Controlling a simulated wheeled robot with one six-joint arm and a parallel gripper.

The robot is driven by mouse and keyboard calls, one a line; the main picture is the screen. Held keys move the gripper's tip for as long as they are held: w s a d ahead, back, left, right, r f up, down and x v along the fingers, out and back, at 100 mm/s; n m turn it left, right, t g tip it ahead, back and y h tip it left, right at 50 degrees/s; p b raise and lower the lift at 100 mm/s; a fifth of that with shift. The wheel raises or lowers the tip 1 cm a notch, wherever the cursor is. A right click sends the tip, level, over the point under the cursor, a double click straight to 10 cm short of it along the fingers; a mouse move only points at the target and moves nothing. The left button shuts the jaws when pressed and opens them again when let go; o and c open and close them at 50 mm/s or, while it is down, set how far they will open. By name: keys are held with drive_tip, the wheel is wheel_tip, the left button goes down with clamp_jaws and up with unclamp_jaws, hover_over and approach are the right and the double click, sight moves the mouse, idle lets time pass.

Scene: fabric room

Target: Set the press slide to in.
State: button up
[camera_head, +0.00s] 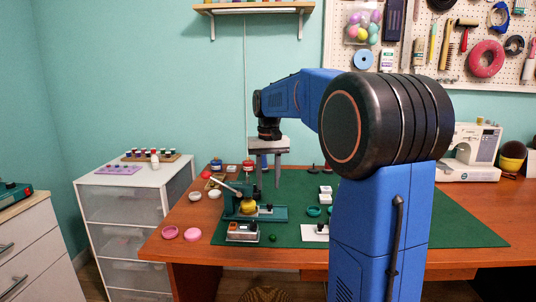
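The green press (240,207) stands on the green mat near the desk's front left edge. Its pale lever handle slants up to the left. A yellow round piece (248,206) sits at its middle. The low green base runs out to the right, with a small pale part (265,208) on it that may belong to the slide. I cannot tell the slide's position at this size. My gripper (271,186) points down above and slightly behind the press in the picture, apart from it. Its two fingers are separated, with nothing between them.
A small scale-like device (242,232) stands in front of the press. A sewing machine (470,152) stands at the back right. My arm hides the mat's middle right.

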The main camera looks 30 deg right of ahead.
wheel_tip(320, 180, up, 10)
drive_tip(key=shift+r, duration=0.15)
idle(0.7)
drive_tip(key=s+a+f+n+t, duration=0.1)
drive_tip(key=s+a+f, duration=0.4)
drive_tip(key=s, duration=0.5)
drive_tip(key=s+a+f+n+t, duration=0.2)
drive_tip(key=s+a+f, duration=0.2)
drive_tip(key=s+f, duration=0.6)
drive_tip(key=s+a+f+n+t, duration=0.1)
drive_tip(key=s+a+f, duration=0.4)
drive_tip(key=s+f, duration=0.3)
drive_tip(key=s, duration=0.3)
drive_tip(key=shift+s+a+n+t, duration=0.3)
drive_tip(key=shift+t, duration=0.1)
